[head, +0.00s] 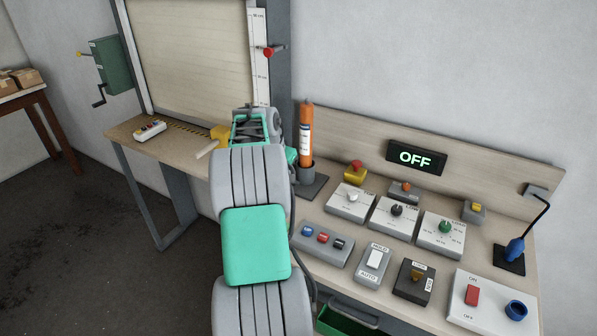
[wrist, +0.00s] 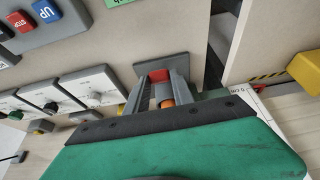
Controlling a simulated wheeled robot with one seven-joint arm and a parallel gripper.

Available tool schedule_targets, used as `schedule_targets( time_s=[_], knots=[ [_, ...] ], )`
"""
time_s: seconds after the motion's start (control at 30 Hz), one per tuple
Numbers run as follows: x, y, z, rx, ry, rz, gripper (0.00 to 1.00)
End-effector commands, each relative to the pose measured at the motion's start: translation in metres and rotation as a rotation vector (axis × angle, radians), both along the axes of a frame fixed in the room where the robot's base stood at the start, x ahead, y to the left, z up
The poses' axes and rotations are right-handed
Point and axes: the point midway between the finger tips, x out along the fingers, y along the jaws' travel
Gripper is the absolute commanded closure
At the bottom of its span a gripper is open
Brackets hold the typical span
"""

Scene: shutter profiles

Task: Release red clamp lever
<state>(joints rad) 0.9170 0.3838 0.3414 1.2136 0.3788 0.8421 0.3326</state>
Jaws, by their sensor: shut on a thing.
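A red clamp lever (head: 268,51) sticks out beside the white measuring scale (head: 258,75) on the shutter's right post. In the head view it stands clear above my gripper (head: 255,130), whose fingertips are hidden there. In the wrist view my gripper (wrist: 158,80) is shut, with a red piece (wrist: 159,75) between its fingertips. I cannot tell whether this piece belongs to a clamp lever. A small orange rounded part (wrist: 167,102) shows between the fingers, closer to the palm. A grey square plate (wrist: 140,71) lies behind the fingertips.
An orange tube (head: 306,135) stands upright in a dark holder just right of my gripper. Control boxes with knobs and buttons, including a three-button box (head: 322,242), fill the bench's right part. A yellow block (head: 220,133) sits left of my gripper, near the shutter (head: 190,50).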

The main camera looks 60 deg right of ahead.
Motion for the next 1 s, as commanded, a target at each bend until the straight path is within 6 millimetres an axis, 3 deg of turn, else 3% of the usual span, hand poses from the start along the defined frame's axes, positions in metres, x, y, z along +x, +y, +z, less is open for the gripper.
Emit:
schedule_targets(
  time_s=[0.1, 0.67, 0.7, 1.0],
  knots=[
    [0.0047, -0.0048, 0.0094, -0.014, -0.006, 0.005, 1.0],
    [0.008, -0.0085, 0.0124, -0.022, -0.009, 0.009, 1.0],
    [0.008, -0.0086, 0.0126, -0.022, -0.009, 0.009, 0.71],
    [0.0092, -0.0055, 0.0101, -0.015, -0.006, 0.013, 0.49]
  ],
)
